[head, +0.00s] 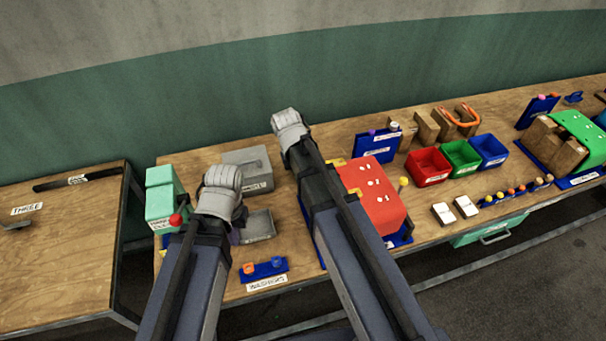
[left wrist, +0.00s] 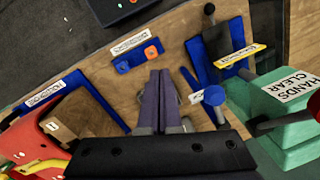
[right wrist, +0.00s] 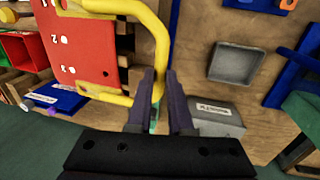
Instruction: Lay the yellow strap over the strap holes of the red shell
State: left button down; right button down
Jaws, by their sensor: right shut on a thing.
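The red shell (head: 372,200) sits on a blue base at the middle of the bench, with white marks on top. It also shows in the right wrist view (right wrist: 82,45), with a dark hole near its edge. The yellow strap (right wrist: 160,40) is a bent loop beside the shell, its two legs reaching toward it. I cannot tell whether they touch. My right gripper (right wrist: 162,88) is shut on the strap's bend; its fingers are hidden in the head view. My left gripper (left wrist: 160,85) is shut and empty over bare wood, left of the shell in the head view.
Red (head: 428,165), green (head: 461,157) and blue (head: 488,150) bins stand right. An orange strap (head: 465,117) lies behind them.

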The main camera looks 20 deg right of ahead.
jog(key=shift+w+f, duration=0.1)
jog(key=shift+w, duration=0.1)
jog(key=shift+s+f+b, duration=0.1)
jog(key=shift+f+b, duration=0.4)
jog(key=shift+b, duration=0.15)
jog(key=b+x, duration=0.2)
jog(key=a+b+x, duration=0.1)
jog(key=b+x, duration=0.2)
jog(key=shift+f, duration=0.2)
jog(key=shift+f+b, duration=0.15)
jog(key=shift+b, duration=0.15)
dwell(1.5)
jog(key=c, duration=0.8)
grip_release()
jog(key=shift+o, duration=0.2)
